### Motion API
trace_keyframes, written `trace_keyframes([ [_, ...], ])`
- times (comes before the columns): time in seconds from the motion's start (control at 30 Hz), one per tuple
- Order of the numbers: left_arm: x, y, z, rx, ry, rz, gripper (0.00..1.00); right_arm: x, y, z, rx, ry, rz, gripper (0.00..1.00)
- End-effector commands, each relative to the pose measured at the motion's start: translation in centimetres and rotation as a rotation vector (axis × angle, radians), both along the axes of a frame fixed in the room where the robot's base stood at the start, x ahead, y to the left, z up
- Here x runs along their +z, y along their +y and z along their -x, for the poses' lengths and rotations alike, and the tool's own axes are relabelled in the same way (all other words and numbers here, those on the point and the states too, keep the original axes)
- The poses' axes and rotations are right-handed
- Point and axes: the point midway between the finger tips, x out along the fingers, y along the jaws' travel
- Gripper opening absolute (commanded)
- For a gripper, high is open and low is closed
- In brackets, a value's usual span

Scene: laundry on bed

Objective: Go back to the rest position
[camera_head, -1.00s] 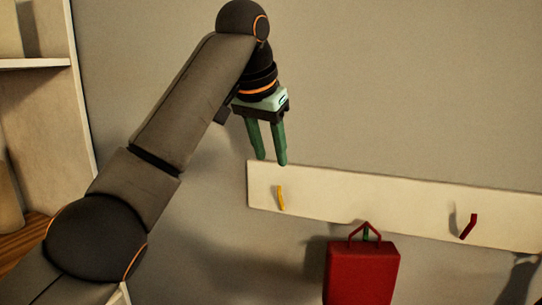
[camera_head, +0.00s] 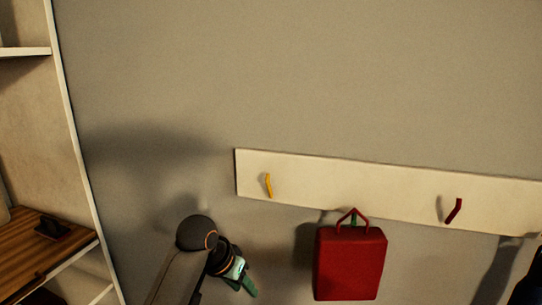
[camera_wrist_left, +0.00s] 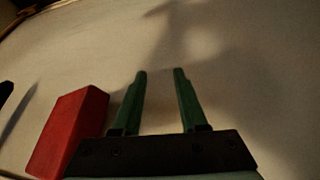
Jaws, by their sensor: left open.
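My left gripper (camera_head: 248,286) is low in the head view, left of the red bag and below the hook board. In the left wrist view its two green fingers (camera_wrist_left: 160,78) are spread apart with nothing between them. The red bag (camera_head: 350,264) hangs by its handle from a green hook on the board. It also shows in the left wrist view (camera_wrist_left: 70,130), to the left of the fingers and apart from them. My right gripper is not in view.
A pale hook board (camera_head: 315,190) runs along the grey wall, with a yellow hook (camera_head: 268,185) and a dark red hook (camera_head: 453,210). A shelf unit (camera_head: 30,120) stands at the left, with a small dark object (camera_head: 52,227) on its wooden shelf. A dark shape (camera_head: 526,280) is at the lower right edge.

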Motion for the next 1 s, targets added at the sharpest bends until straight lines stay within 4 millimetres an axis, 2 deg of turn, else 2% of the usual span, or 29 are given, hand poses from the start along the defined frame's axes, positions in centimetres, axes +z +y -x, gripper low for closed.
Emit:
trace_keyframes([
  [0.03, -2.4, 0.7, 1.4, 0.016, 0.014, 0.006, 0.42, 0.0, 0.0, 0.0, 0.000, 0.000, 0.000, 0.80],
  [0.2, -8.3, 3.2, 6.1, 0.075, 0.032, 0.012, 0.42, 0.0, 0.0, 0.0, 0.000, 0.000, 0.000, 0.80],
  [0.4, -13.5, 6.5, 12.9, 0.146, 0.055, -0.009, 0.42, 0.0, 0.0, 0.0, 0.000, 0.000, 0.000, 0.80],
  [0.5, -15.2, 8.2, 16.7, 0.183, 0.063, -0.030, 0.42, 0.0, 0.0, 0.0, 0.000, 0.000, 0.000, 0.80],
  [0.7, -16.7, 11.4, 23.6, 0.237, 0.076, -0.084, 0.42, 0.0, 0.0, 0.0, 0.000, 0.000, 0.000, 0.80],
  [1.0, -16.3, 14.5, 30.4, 0.275, 0.085, -0.157, 0.42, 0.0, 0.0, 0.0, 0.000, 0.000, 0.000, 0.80],
])
